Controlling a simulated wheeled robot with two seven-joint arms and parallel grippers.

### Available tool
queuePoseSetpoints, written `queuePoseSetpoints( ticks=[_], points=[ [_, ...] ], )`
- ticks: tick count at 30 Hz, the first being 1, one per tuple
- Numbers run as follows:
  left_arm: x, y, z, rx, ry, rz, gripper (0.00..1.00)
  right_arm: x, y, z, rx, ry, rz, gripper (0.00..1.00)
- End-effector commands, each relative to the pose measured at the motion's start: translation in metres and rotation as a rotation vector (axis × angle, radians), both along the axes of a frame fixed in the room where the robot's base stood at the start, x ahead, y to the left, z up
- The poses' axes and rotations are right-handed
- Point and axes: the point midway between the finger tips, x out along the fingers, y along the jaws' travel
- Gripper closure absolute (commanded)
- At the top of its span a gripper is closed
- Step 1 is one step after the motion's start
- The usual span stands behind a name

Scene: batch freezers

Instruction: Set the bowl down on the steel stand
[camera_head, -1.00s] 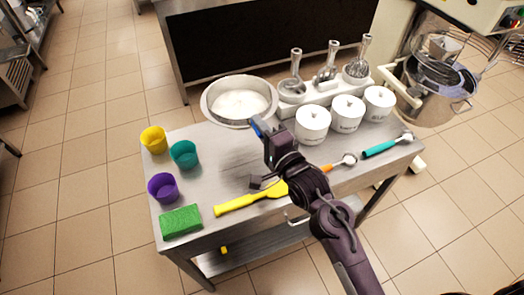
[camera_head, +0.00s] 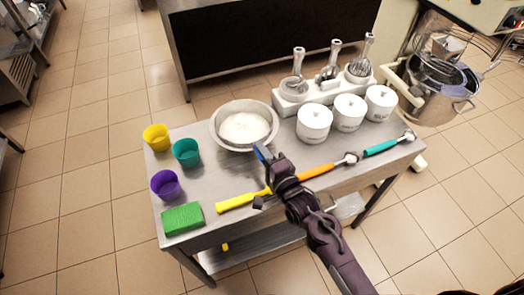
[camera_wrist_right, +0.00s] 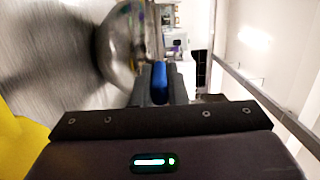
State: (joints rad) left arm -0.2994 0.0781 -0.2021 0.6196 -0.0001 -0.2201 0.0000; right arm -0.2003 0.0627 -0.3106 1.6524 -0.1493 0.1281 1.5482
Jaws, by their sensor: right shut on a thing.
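The steel bowl (camera_head: 216,134) with white contents is over the back part of the steel stand (camera_head: 222,178). It looks level. My right gripper (camera_head: 262,152) is shut on its near rim. In the right wrist view the bowl (camera_wrist_right: 118,45) is beside the fingers (camera_wrist_right: 160,82), its base close to the brushed steel top. I cannot tell whether the base touches. My left gripper is not in view.
Yellow (camera_head: 156,137), teal (camera_head: 187,152) and purple (camera_head: 166,184) cups and a green sponge (camera_head: 182,219) stand at the left. White lidded tubs (camera_head: 314,123) and a tool holder (camera_head: 290,104) are right of the bowl. A yellow spatula (camera_head: 240,200) lies in front.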

Motion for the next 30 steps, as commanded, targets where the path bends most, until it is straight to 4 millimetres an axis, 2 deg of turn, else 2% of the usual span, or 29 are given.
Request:
queuePoseSetpoints(
  ticks=[4,5,10,20,26,30],
  points=[
    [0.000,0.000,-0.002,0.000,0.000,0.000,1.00,0.001,0.000,0.000,0.004,-0.007,0.000,1.00],
    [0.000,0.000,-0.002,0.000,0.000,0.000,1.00,0.000,0.000,-0.004,0.001,0.000,0.000,0.86],
    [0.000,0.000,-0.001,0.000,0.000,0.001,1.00,0.000,0.000,-0.003,0.000,0.001,0.000,0.66],
    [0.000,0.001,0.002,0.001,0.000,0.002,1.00,0.000,0.000,0.002,0.000,0.000,0.000,0.66],
    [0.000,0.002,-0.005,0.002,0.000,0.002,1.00,-0.027,-0.014,-0.003,0.000,0.003,0.000,0.66],
    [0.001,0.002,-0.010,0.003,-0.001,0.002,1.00,-0.055,-0.027,-0.003,-0.002,0.004,0.000,0.66]
  ],
)
